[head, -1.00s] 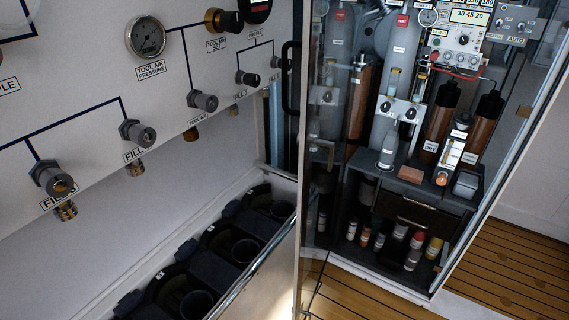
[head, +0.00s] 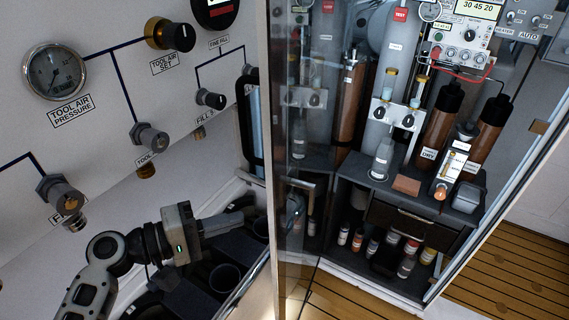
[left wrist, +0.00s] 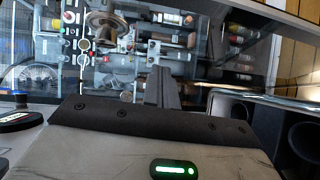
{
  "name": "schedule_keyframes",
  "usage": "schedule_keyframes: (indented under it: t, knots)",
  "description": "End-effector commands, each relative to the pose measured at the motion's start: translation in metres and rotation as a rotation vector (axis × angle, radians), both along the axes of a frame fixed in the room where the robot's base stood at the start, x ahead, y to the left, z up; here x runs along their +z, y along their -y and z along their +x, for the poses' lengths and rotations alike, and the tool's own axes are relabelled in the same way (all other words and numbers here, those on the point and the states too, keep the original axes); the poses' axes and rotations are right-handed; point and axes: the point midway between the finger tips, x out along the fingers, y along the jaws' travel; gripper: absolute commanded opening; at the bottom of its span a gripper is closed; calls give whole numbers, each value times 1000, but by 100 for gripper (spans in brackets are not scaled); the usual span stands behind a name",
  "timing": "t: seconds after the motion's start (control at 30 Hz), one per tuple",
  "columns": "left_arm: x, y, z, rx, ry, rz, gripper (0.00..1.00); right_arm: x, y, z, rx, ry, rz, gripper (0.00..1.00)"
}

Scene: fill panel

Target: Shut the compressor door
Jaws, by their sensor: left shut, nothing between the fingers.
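The compressor door (head: 291,225) is a tall clear glass panel at the left side of the cabinet in the head view. It appears to stand at an angle to the cabinet front; how far open it is, I cannot tell. My left gripper (head: 238,220) is shut and empty, to the left of the door and a little below the handle, apparently apart from the door. In the left wrist view its fingers (left wrist: 161,88) point toward the cabinet contents. My right gripper is not in view.
A white fill panel (head: 110,140) with gauges and protruding knobs is at the left. Dark cylinder holders (head: 225,278) lie under my left gripper, behind a metal rail. The cabinet (head: 345,170) holds bottles and instruments. Wooden floor (head: 505,270) is clear at lower right.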

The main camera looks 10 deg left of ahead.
Motion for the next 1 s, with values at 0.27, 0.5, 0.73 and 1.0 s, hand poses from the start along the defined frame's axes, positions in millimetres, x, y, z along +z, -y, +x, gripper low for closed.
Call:
schedule_keyframes:
  t: [0.27, 0.5, 0.73, 1.0]
  knots:
    - [31, 3, 9, -37, 15, -118, 0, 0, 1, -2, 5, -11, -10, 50]
    - [32, 39, 33, -37, 15, -116, 0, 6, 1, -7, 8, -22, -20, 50]
    - [29, 67, 53, -34, 12, -115, 0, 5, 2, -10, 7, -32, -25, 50]
    - [27, 76, 60, -35, 13, -111, 0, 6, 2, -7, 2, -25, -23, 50]
